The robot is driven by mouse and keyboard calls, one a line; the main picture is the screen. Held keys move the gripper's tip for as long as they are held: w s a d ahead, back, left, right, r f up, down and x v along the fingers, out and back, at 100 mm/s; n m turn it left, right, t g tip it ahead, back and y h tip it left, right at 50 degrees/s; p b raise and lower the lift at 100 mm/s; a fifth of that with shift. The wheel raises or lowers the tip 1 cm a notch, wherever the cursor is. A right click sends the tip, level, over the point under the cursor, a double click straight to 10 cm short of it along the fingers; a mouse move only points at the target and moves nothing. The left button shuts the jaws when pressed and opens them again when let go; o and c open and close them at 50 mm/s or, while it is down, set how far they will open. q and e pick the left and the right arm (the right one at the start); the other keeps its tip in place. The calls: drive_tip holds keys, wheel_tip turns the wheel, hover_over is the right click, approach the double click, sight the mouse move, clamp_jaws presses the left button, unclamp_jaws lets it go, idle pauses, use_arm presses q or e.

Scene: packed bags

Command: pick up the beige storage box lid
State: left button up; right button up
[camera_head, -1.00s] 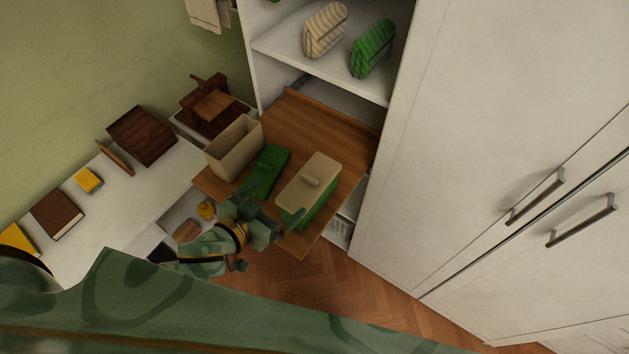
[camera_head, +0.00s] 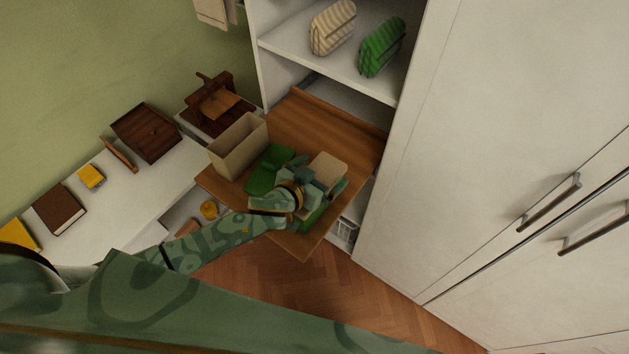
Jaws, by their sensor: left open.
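The beige lid (camera_head: 329,168) sits on top of a green box (camera_head: 313,218) on the pull-out wooden shelf. My left gripper (camera_head: 322,184) is over the lid, its open fingers around the place where the lid's handle showed before. The handle is hidden by the gripper, and I cannot tell whether the fingers touch it. Most of the green box is covered by the lid and my gripper. My right gripper is not in view.
An open beige box (camera_head: 238,148) and a flat green lid (camera_head: 268,170) lie left on the wooden shelf (camera_head: 318,122). Striped beige (camera_head: 333,27) and green (camera_head: 382,47) bags stand on the shelf above. A white cabinet (camera_head: 500,120) borders the right.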

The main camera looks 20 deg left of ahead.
use_arm(q)
drive_tip(key=c, duration=1.1)
drive_tip(key=shift+o, duration=0.2)
